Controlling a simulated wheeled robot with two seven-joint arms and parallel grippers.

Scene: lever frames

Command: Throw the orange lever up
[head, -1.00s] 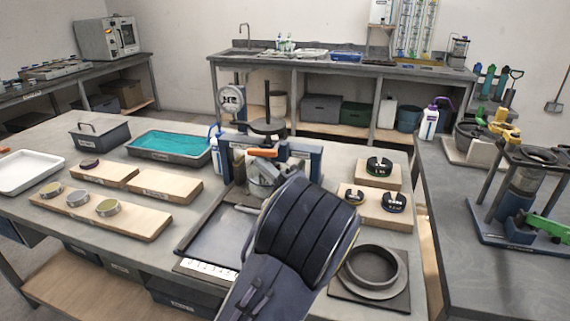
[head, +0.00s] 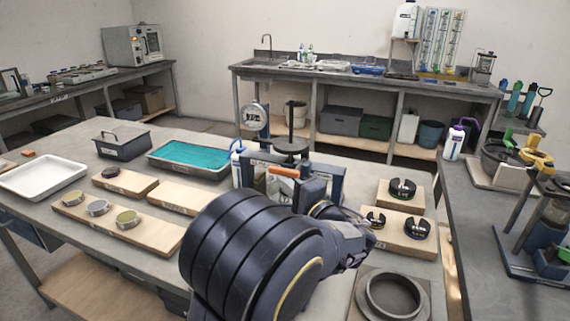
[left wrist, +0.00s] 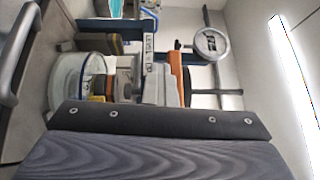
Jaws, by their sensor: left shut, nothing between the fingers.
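The orange lever (head: 285,172) is on the blue-and-grey lever frame (head: 338,182) on the middle table. It lies close to level in the head view. It also shows in the left wrist view (left wrist: 177,72), where the picture is turned on its side. My left gripper (head: 312,190) is close to the lever's right side in the head view, partly hidden by my dark arm. Its dark body (left wrist: 160,125) fills the bottom of the left wrist view. It is shut and empty. I cannot tell whether it touches the lever. My right gripper is out of view.
A gauge (head: 253,115) and a dark post (head: 291,125) stand by the frame. A teal-filled tray (head: 190,158) and wooden boards (head: 125,222) lie to its left.

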